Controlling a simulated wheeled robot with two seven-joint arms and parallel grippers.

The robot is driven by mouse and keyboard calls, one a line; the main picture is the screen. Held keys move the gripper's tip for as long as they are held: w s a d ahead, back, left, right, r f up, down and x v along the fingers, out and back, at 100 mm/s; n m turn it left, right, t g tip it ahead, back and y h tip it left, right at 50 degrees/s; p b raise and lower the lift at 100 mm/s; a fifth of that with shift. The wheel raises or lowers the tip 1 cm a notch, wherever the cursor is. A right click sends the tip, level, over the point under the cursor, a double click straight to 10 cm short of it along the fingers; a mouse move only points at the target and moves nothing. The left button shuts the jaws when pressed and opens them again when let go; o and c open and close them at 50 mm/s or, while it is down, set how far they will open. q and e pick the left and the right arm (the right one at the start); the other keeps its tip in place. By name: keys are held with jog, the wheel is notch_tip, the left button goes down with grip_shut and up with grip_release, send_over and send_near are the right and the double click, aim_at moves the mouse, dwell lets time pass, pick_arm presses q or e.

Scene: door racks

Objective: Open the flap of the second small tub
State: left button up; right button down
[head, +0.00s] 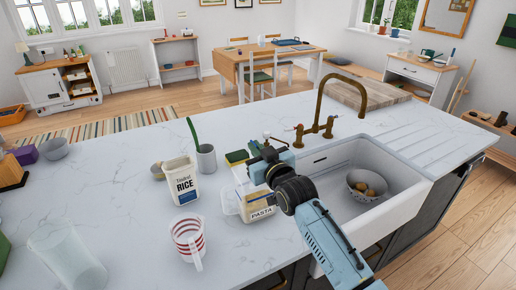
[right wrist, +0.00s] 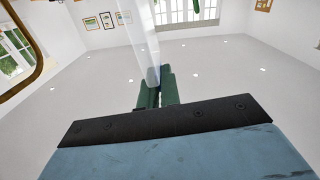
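The tub marked PASTA (head: 262,214) stands on the counter left of the sink in the head view; my right gripper is above it and covers part of its top. The tub marked RICE (head: 183,184) stands upright farther left. My right gripper (head: 264,143) also shows in the right wrist view (right wrist: 158,92), its dark green fingers close together. A clear, pale strip (right wrist: 143,35) runs down to the fingertips there. It looks like a tub flap, but I cannot tell whether it is pinched or only touched. My left gripper is out of view.
A striped measuring cup (head: 187,238) stands in front of the tubs, and a grey cup (head: 206,158) behind. A sponge (head: 236,157) lies close to the gripper. The sink (head: 335,190) with a bowl (head: 367,184) is at right. A clear jug (head: 66,258) stands front left.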

jog(key=c, duration=1.6)
grip_release()
jog(key=v, duration=1.3)
jog(key=shift+s+b, duration=0.2)
jog(key=shift+b, duration=0.2)
jog(key=shift+d, duration=0.15)
